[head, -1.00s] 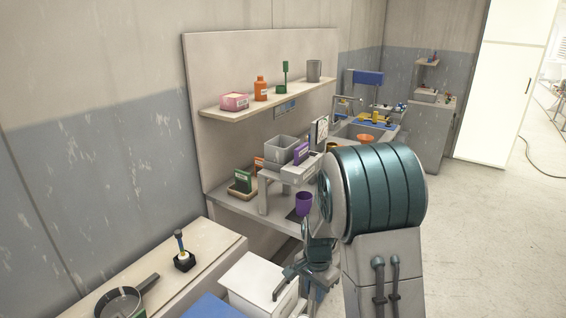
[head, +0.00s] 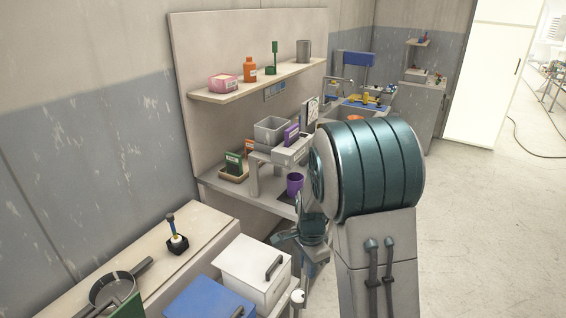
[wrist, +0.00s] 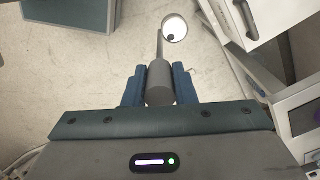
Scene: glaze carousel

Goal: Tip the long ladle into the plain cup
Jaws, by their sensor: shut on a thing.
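My gripper (wrist: 158,88) is shut on the grey handle of the long ladle (wrist: 158,78) in the wrist view. The ladle's thin stem leads up to a round pale bowl (wrist: 175,27) with a dark spot in it, held above the floor. In the head view the small pale round bowl (head: 297,297) shows beside the white cabinet; my arm hides most of the gripper. A purple cup (head: 295,183) stands upright on the bench, left of my arm. A grey cup (head: 303,50) stands on the wall shelf. I cannot tell which is the plain cup.
The white cabinet (head: 252,268) and a blue-topped unit (head: 205,300) stand in front of the bench. A counter at left holds a pan (head: 113,290) and a black holder (head: 177,245). A raised stand (head: 280,155) is behind the purple cup.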

